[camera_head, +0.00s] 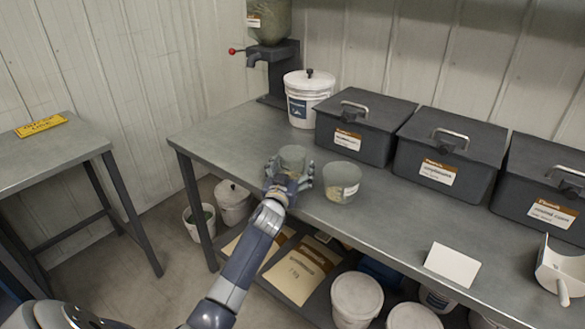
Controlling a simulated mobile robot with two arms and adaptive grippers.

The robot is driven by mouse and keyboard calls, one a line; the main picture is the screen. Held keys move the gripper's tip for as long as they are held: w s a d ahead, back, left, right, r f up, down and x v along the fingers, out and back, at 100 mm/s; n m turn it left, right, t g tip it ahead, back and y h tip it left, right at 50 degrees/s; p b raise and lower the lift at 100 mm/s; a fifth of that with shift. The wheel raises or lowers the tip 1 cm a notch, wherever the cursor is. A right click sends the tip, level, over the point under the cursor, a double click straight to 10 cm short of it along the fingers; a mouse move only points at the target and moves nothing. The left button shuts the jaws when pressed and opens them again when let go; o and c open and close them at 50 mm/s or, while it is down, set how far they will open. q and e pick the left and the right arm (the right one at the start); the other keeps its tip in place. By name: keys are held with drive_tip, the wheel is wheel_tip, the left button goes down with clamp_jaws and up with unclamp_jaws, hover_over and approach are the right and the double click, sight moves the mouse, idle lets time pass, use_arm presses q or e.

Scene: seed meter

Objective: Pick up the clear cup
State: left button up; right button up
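A clear cup (292,156) stands upright near the front left of the grey workbench (232,142). My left gripper (290,172) reaches in from the front with its fingers spread on either side of this cup. The gripper hides the cup's lower part, and I cannot tell whether the fingers press on it. A second clear cup (341,184) with a small label and something pale inside stands just to the right, apart from the gripper. My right gripper is not in view.
Behind are a white lidded bucket (304,106), a dispenser (275,62) and several dark lidded bins (366,124). A white card (452,264) and white scoop (562,272) lie to the right. Sacks (302,270) and buckets fill the lower shelf. The bench's left end is clear.

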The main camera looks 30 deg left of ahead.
sight(293, 171)
use_arm(q)
drive_tip(key=c, duration=0.7)
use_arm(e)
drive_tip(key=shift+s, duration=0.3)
use_arm(q)
drive_tip(key=shift+r, duration=0.1)
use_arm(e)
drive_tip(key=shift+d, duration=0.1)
use_arm(q)
wheel_tip(293, 171, up, 9)
drive_tip(key=s+f, duration=0.1)
drive_tip(key=f, duration=0.1)
drive_tip(key=s+d+f+p, duration=0.1)
drive_tip(key=s+f, duration=0.1)
drive_tip(key=s+d+f+p, duration=0.1)
drive_tip(key=f, duration=0.2)
drive_tip(key=shift+s+d, duration=0.25)
drive_tip(key=shift+s+f, duration=0.25)
drive_tip(key=shift+f, duration=0.15)
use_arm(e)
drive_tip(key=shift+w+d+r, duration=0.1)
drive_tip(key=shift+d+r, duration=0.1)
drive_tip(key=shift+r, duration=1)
